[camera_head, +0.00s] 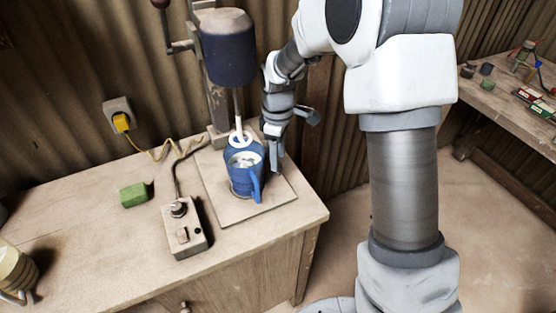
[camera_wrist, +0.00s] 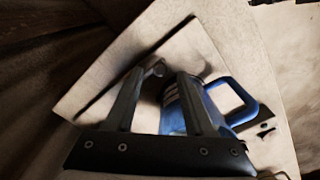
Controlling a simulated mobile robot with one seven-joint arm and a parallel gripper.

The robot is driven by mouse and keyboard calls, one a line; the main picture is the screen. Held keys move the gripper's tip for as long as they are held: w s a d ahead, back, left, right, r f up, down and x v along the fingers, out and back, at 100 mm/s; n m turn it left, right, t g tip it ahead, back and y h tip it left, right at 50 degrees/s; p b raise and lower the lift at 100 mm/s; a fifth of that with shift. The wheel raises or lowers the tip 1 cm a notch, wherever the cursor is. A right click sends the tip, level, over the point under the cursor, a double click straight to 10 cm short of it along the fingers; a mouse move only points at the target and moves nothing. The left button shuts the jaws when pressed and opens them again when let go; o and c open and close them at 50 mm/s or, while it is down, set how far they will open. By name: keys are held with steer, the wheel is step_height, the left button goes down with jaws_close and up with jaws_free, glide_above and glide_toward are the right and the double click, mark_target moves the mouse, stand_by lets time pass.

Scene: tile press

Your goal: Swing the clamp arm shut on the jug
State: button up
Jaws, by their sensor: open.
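The blue jug (camera_head: 237,181) stands upright on a square base plate (camera_head: 213,194) under the press head, handle toward the front right. Pale contents show inside it. My gripper (camera_head: 276,163) points down just right of the jug. In the wrist view the open fingers (camera_wrist: 160,73) have a thin grey rod with a rounded end (camera_wrist: 156,71) between them; it may be the clamp arm, but I cannot be sure. The jug (camera_wrist: 175,108) shows partly behind the right finger. I cannot tell whether a finger touches the jug or the rod. The clamp arm is not clear in the head view.
The dark press head (camera_head: 229,47) hangs over the jug with a shaft and white ring (camera_head: 240,139) reaching down to it. A control box (camera_head: 184,230), a green block (camera_head: 133,195) and a yellow plug (camera_head: 121,122) are left. The bench front is mostly clear.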

steer(key=shift+f, duration=0.85)
steer(key=shift+c, duration=0.3)
jaws_close()
stand_by(0.6)
